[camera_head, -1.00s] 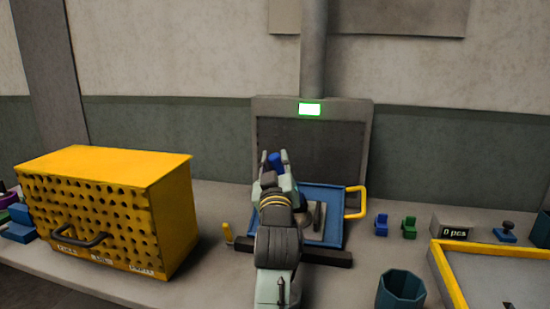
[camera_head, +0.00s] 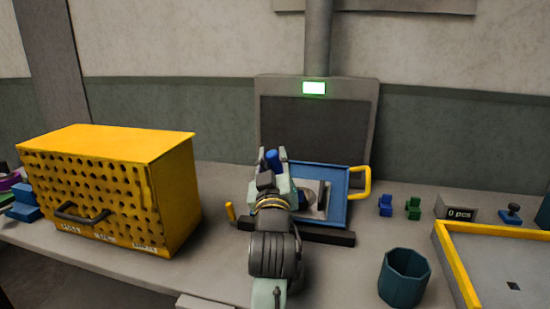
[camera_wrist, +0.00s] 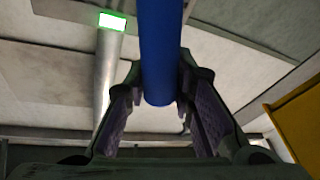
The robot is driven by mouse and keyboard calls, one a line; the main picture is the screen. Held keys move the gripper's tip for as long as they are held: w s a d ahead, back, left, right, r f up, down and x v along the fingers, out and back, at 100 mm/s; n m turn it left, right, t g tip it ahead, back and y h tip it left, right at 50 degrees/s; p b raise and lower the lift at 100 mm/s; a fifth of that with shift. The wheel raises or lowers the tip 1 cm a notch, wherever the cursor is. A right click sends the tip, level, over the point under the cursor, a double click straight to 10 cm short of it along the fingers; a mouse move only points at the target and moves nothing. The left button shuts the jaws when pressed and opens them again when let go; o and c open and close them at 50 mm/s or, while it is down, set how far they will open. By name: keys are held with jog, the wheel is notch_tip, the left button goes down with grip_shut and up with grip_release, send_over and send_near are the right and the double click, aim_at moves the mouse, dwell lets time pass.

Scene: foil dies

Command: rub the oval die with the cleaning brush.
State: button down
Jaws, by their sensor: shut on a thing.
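My gripper (camera_head: 272,172) is shut on a blue cylindrical handle (camera_head: 273,160), taken to be the cleaning brush; no bristles show. In the wrist view the blue handle (camera_wrist: 160,60) stands between the two fingers (camera_wrist: 155,105). My gripper is over the left side of a blue frame (camera_head: 350,195) with a yellow handle. Grey metal pieces and a dark rounded shape (camera_head: 308,198) lie inside this frame, partly hidden by my arm. I cannot tell whether the rounded shape is the oval die.
A yellow perforated box (camera_head: 165,200) stands on the left. A grey machine panel with a lit green display (camera_head: 314,88) stands behind. A dark teal cup (camera_head: 403,280), small blue and green pieces (camera_head: 413,209) and a yellow-rimmed tray (camera_head: 455,262) are on the right.

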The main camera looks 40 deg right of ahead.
notch_tip(320, 180, up, 5)
jog(key=s+a+p, duration=0.2)
jog(key=p, duration=0.2)
jog(key=shift+a+r+p, duration=0.15)
jog(key=shift+r+p, duration=0.05)
jog(key=shift+p, duration=0.1)
jog(key=shift+r, duration=0.1)
jog(key=shift+s+a+r+p, duration=0.25)
jog(key=shift+a+r+p, duration=0.05)
jog(key=shift+r+p, duration=0.35)
jog(key=shift+s+a+r+p, duration=0.2)
jog(key=shift+a+r+p, duration=0.05)
jog(key=shift+r+p, duration=0.35)
